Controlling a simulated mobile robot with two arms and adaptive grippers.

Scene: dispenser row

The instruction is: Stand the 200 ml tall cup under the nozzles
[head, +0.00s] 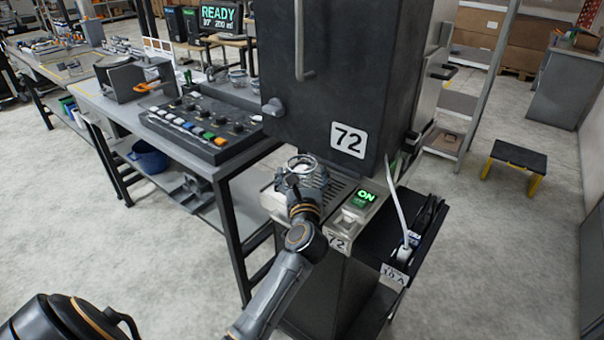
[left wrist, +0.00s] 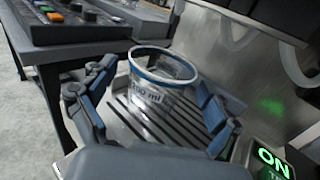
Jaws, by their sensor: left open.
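A clear cup with a blue rim band and a partly hidden "ml" label (left wrist: 148,97) stands upright on the slotted drip tray (left wrist: 187,121) of the dispenser marked 72. In the head view the cup (head: 308,168) is at the tray's left part, in front of the dark cabinet (head: 345,75). My left gripper (head: 302,190) is at the cup's near side. In the left wrist view its fingers are spread, one on each side of the cup, with gaps visible. The nozzles are not clearly visible. My right gripper is not in view.
A green ON switch (head: 363,198) sits right of the tray, beside a dark side box with a white cable (head: 397,200). A button panel (head: 205,127) lies on the bench to the left. A screen (head: 219,17) behind reads READY, 200 ml.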

